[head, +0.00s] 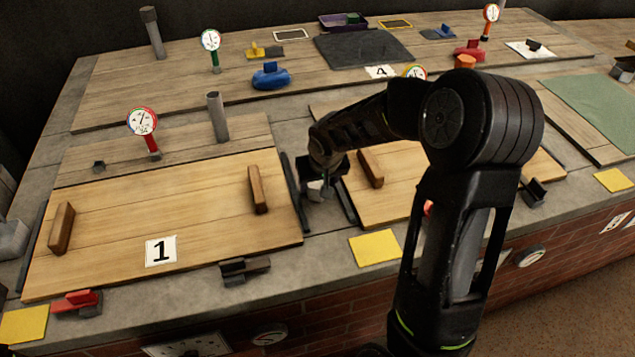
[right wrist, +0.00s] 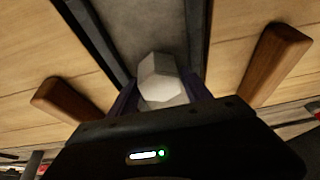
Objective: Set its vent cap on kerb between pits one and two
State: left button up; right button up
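The vent cap is a small pale grey faceted piece (right wrist: 163,80) between my right gripper's fingers in the right wrist view. In the head view it shows as a light patch (head: 317,189) under my right gripper (head: 320,182). The fingers close on both its sides. The cap is over the grey stone kerb (head: 325,218) between the wooden lid of pit one (head: 130,205) and the lid to its right (head: 395,205). Whether the cap touches the kerb is unclear. That second lid's number is hidden behind my right arm. My left gripper is not in view.
Dark rails (head: 292,195) line the kerb's sides. Wooden handles stand on the lids, one (head: 257,190) left of the gripper and one (head: 370,168) right. A yellow card (head: 374,248) lies in front. A grey post (head: 217,117) and a gauge (head: 143,122) stand behind.

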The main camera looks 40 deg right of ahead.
jog(key=shift+r, duration=0.1)
jog(key=shift+r+p, duration=0.2)
jog(key=shift+p, duration=0.1)
jog(key=p+v, duration=0.1)
jog(key=v, duration=1)
jog(key=shift+s+r, duration=0.25)
jog(key=shift+r, duration=0.05)
